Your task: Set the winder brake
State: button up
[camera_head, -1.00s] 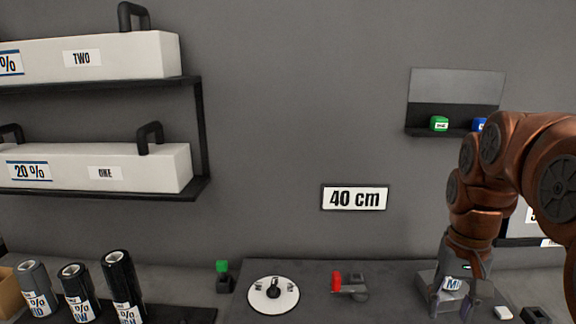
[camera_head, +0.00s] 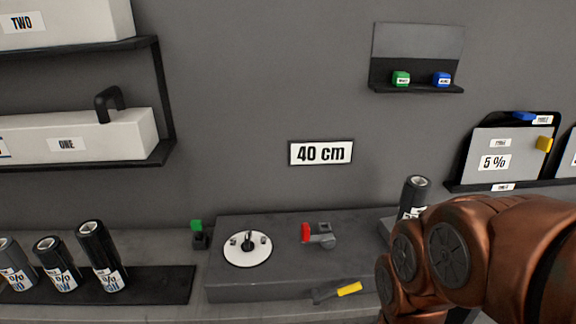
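A small grey device with a red part (camera_head: 307,233), possibly the winder brake, sits on the raised dark bench block (camera_head: 350,228). I cannot read any label that confirms it. A white round dial (camera_head: 247,248) with a black knob lies to its left. My copper-coloured arm fills the lower right and bends down past the bottom edge. My gripper is out of view, so its fingers and anything in them do not show.
A black roll (camera_head: 414,197) stands right of the block, partly behind my arm. A yellow-handled tool (camera_head: 348,289) lies at the front. Several rolls (camera_head: 98,252) stand at left. A green-topped black piece (camera_head: 197,232) is beside the block. A small shelf (camera_head: 415,85) holds green and blue cubes.

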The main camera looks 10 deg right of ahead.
aim_at(349, 289)
jog(key=z, duration=2.15)
jog(key=k, duration=1.3)
jog(key=u, duration=1.6)
jog(key=i, duration=0.5)
jog(key=u, duration=0.05)
